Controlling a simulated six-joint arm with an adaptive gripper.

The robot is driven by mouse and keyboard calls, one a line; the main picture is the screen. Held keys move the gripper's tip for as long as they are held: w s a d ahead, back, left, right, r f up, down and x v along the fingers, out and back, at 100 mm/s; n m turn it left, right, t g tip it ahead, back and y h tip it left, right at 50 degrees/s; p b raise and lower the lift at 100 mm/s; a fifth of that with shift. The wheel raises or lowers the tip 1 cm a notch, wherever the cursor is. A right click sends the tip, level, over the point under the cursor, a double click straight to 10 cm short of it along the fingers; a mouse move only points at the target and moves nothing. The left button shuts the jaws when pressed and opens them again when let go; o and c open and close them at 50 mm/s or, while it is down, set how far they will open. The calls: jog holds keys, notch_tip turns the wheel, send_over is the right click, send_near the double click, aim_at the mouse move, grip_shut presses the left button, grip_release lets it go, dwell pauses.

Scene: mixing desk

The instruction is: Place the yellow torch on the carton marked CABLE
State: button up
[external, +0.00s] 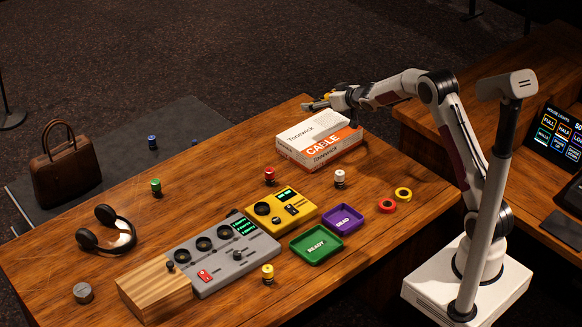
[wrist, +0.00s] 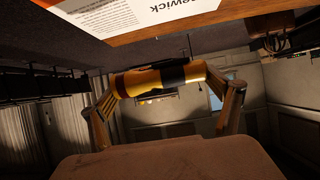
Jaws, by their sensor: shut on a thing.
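The carton marked CABLE (external: 300,133) is a white and orange box lying flat near the far edge of the wooden desk. My gripper (external: 322,102) is above the carton's far side in the external view. In the wrist view my gripper (wrist: 163,78) is shut on the yellow torch (wrist: 140,80), which has a dark band and lies crosswise between the fingers. The torch is apart from the carton (wrist: 115,12), whose printed face shows at the top of the wrist view. In the external view the torch is too small to make out clearly.
A red-capped bottle (external: 269,176) and a white-capped one (external: 340,178) stand in front of the carton. The desk's far edge is close behind the carton.

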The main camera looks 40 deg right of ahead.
send_over(322, 133)
jog(key=w, duration=0.1)
jog(key=shift+f, duration=3)
jog(key=shift+f, duration=0.1)
jog(key=shift+f, duration=1.75)
jog(key=shift+f, duration=0.2)
jog(key=o, duration=1)
jog(key=shift+r, duration=0.15)
jog(key=shift+s+r, duration=0.25)
jog(key=shift+s, duration=0.15)
jog(key=v, duration=1.1)
